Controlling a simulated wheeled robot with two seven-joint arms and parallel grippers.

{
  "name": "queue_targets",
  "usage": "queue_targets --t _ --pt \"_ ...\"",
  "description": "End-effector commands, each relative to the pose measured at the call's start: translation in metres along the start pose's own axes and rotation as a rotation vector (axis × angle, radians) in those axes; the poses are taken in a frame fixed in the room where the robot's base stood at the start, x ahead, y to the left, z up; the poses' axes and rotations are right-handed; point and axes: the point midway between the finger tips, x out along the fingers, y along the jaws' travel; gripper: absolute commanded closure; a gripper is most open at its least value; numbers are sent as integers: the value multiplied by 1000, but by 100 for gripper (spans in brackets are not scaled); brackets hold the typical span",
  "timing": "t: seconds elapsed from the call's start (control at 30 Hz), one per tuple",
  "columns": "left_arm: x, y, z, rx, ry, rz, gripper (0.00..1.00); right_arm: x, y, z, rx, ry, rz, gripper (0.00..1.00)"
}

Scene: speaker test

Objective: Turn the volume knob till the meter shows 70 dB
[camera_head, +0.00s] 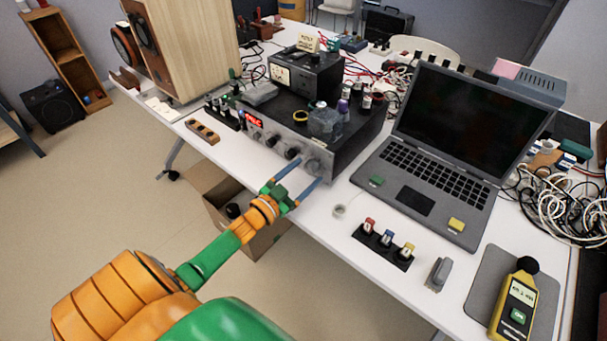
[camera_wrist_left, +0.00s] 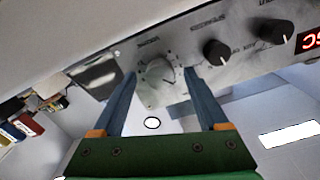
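The amplifier (camera_head: 340,140) stands on the white table with its front panel facing me. Its large silver volume knob (camera_wrist_left: 160,82) is at one end of the panel; in the head view the knob (camera_head: 315,164) is small and blends into the panel. My left gripper (camera_head: 309,172) has its two blue fingers on either side of the knob, open. In the left wrist view narrow gaps seem to show beside the knob, so contact is unclear. The yellow sound meter (camera_head: 515,305) lies on a grey mat at the right; its reading is too small to read. My right gripper is out of view.
Two black knobs (camera_wrist_left: 216,52) and a red display (camera_head: 253,121) share the panel. An open laptop (camera_head: 455,140) stands right of the amplifier. Small coloured connectors (camera_head: 387,240) sit at the table's front. A wooden speaker (camera_head: 190,40) stands at the left. Cables tangle at the right.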

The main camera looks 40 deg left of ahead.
Motion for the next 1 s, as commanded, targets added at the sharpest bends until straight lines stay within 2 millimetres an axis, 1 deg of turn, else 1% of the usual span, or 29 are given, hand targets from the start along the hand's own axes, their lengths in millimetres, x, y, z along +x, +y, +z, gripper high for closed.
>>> queue_targets --t 0.17,0.23,0.27,0.5,0.6,0.7,1.0 --pt "0 0 0 0 0 0 24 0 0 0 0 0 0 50" --pt "-3 0 0 0 0 1 24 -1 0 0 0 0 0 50" --pt "-7 0 0 -1 -1 1 24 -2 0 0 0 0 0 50" --pt "-57 0 1 0 -4 1 24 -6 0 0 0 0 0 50" --pt "-68 0 0 -1 -1 1 24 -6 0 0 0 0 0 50" --pt "-71 0 0 -1 1 0 24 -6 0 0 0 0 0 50" --pt "-71 0 0 0 0 0 24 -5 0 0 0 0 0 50"
